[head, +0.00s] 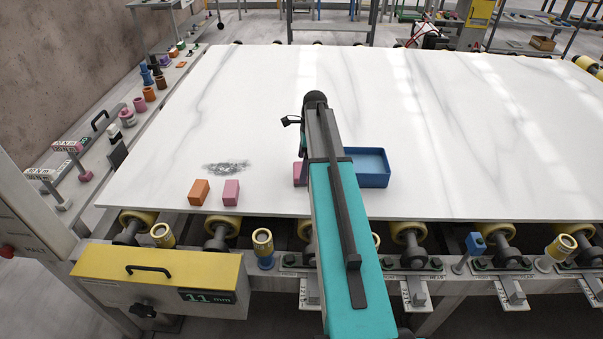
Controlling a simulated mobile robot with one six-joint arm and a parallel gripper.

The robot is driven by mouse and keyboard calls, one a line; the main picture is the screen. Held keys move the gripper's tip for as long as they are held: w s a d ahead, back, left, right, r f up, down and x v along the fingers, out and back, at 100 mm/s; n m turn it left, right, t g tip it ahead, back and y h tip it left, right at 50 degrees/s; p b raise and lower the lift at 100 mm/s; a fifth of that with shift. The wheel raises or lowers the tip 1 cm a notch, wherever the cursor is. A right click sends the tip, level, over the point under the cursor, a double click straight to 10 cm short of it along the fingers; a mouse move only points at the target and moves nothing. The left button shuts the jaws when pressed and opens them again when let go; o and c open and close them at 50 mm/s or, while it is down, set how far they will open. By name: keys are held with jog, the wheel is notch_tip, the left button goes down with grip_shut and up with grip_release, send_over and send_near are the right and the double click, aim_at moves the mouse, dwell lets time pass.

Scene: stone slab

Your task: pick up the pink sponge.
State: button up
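A pink block (231,192), which looks like the pink sponge, sits on the white stone slab (450,150) near its front edge, left of my arm. A second pink piece (299,174) shows partly at the left side of my arm; the arm hides the rest, so I cannot tell its full shape. My arm reaches out over the slab from the bottom of the view. Its own links hide my gripper, so its fingers and anything between them are not visible.
An orange block (199,192) stands just left of the pink block. A grey smudge (226,168) marks the slab behind them. A blue tray (371,180) sits right of my arm and looks empty. The slab's right side is clear. Rollers (222,228) line the front edge.

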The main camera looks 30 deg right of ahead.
jog(key=shift+w+a+f+p, duration=0.15)
jog(key=shift+f+p, duration=0.15)
jog(key=shift+f, duration=0.55)
jog(key=shift+s+a+f+p, duration=0.1)
jog(key=shift+f+p, duration=0.15)
jog(key=shift+f, duration=0.6)
jog(key=c, duration=1.1)
jog(key=shift+r, duration=0.2)
jog(key=shift+w+r+b, duration=0.1)
jog(key=shift+r+b, duration=0.75)
jog(key=shift+r, duration=0.65)
jog(key=w+d+b, duration=0.1)
jog(key=w+d, duration=0.1)
jog(key=w, duration=0.3)
jog(key=w+d+r+b, duration=0.1)
jog(key=w, duration=0.4)
jog(key=w+d+b, duration=0.2)
jog(key=w, duration=0.3)
jog(key=shift+d+r, duration=0.3)
